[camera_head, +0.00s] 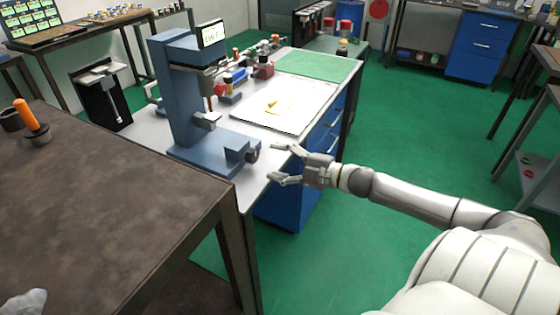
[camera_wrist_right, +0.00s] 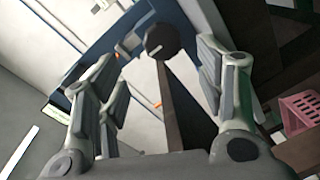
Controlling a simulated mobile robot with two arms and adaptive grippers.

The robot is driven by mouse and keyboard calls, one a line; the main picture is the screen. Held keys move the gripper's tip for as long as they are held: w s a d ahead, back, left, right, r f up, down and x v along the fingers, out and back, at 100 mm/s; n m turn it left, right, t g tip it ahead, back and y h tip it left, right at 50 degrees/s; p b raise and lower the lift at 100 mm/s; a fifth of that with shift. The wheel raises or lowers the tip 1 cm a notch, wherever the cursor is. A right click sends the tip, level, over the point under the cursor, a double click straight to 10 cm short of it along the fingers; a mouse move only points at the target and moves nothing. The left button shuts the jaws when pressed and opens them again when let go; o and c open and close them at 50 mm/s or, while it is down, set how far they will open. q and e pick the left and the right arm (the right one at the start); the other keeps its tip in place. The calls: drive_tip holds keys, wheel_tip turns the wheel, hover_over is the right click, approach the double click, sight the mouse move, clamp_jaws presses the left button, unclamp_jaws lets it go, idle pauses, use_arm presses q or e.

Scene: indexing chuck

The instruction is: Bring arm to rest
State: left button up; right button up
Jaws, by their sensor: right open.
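My right gripper (camera_head: 273,162) is open and empty at the front right of the blue-grey bench machine (camera_head: 178,95). Its fingers point left, toward the round dark knob (camera_head: 252,155) on the machine's base. In the right wrist view, the open fingers of my right gripper (camera_wrist_right: 158,54) frame the dark knob (camera_wrist_right: 162,40), with a gap on both sides. The right arm reaches in from the right. My left gripper does not show clearly; only a small grey-white part appears at the bottom left corner.
A dark brown table (camera_head: 110,190) fills the left, with an orange-handled tool (camera_head: 30,122) on it. The white bench (camera_head: 262,187) has blue drawers (camera_head: 325,140), a paper sheet (camera_head: 285,104) and a green mat (camera_head: 318,65). Open green floor (camera_head: 420,130) lies to the right.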

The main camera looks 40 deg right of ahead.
idle(0.5)
drive_tip(key=s+d+f+m+g+h, duration=0.1)
drive_tip(key=s+d+f+m+h, duration=0.2)
drive_tip(key=f, duration=0.6)
drive_tip(key=s+d+f+m+h, duration=0.1)
drive_tip(key=d+f+m+h, duration=0.25)
drive_tip(key=f, duration=0.55)
drive_tip(key=s+f+m+g+h, duration=0.15)
drive_tip(key=s+f, duration=0.25)
drive_tip(key=f, duration=0.4)
drive_tip(key=s+f+m+g, duration=0.25)
drive_tip(key=s+f, duration=0.25)
drive_tip(key=f, duration=0.3)
drive_tip(key=s+a+f+m+g, duration=0.2)
drive_tip(key=s+a+f, duration=0.1)
drive_tip(key=s+f, duration=0.55)
drive_tip(key=s+a+f+m+g, duration=0.1)
drive_tip(key=s+a+f+g, duration=0.2)
drive_tip(key=s+a+f, duration=0.4)
drive_tip(key=s+a+f+m+g, duration=0.2)
drive_tip(key=s+a+f+g, duration=0.2)
drive_tip(key=s+a+f, duration=0.4)
drive_tip(key=s+a, duration=0.5)
drive_tip(key=s, duration=0.4)
drive_tip(key=shift+a+f+g+y, duration=0.15)
drive_tip(key=shift+a+g+y, duration=0.15)
drive_tip(key=shift+a+y, duration=0.1)
